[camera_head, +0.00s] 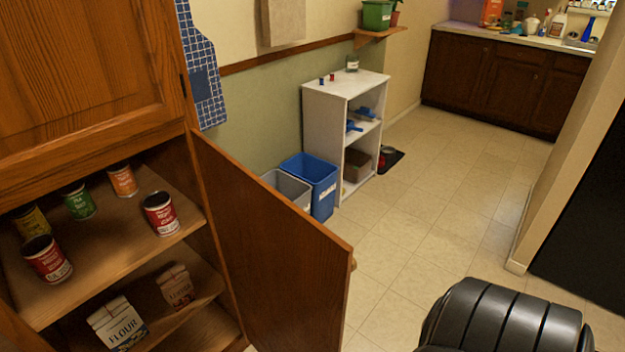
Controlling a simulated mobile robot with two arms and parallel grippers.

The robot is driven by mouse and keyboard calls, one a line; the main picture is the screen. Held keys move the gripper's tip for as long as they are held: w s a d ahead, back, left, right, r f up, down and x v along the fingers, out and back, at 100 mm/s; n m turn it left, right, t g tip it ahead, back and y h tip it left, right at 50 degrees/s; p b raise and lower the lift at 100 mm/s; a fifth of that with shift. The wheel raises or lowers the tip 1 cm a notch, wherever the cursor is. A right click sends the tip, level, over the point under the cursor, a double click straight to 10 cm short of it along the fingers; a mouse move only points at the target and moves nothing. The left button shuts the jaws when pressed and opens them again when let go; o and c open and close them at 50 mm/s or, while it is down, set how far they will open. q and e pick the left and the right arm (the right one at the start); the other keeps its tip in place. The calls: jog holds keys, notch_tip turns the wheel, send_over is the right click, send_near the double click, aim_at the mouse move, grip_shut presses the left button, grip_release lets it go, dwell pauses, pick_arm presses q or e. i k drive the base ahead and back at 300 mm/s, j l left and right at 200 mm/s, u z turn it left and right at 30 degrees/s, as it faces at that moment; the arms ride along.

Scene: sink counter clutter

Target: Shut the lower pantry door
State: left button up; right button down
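The lower pantry door (270,240) stands wide open, swung out from the right side of the wooden pantry. A small part of its knob shows at its far right edge (353,264). The open lower cabinet shows cans on its upper shelf (125,245) and flour packages below. The upper pantry door (85,65) appears shut. A black segmented part of my own body shows at the bottom right, apart from the door. Neither of my grippers is in view.
A blue bin (312,182) and a grey bin (288,190) stand behind the open door, next to a white shelf unit (343,110). Tiled floor (420,225) is clear to the right of the door. A wall (575,130) stands at the right.

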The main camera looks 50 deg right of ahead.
aim_at(289, 275)
jog(key=l+u, duration=0.15)
jog(key=l, duration=0.45)
jog(key=l+u, duration=0.15)
jog(key=l, duration=0.45)
jog(key=k+l+u, duration=0.15)
jog(key=l, duration=0.4)
jog(key=k+l+u, duration=0.15)
jog(key=l, duration=0.45)
